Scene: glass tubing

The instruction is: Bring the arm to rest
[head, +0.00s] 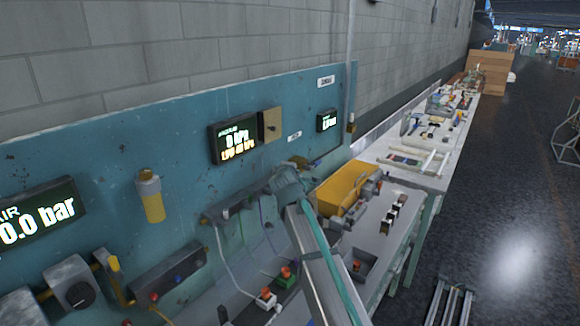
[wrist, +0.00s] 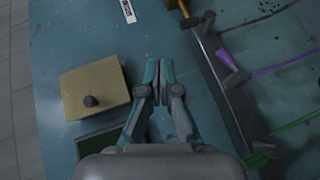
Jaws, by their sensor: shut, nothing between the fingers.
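My gripper (wrist: 158,72) is in the middle of the wrist view, its two fingers together with nothing between them. It points along the teal wall panel (wrist: 75,30), and I see no contact with it. A beige box with a dark knob (wrist: 95,92) is to the left of the fingers in the wrist view. In the head view my arm rises from the bottom over the bench, in front of the panel (head: 190,110). The fingers cannot be made out clearly there.
The panel carries displays (head: 234,139) and the beige box (head: 270,125). A yellow bin (head: 345,190) stands on the bench right of my arm. A dark rail (wrist: 222,85) with purple and green lines is right of the fingers. Open floor (head: 490,220) lies at right.

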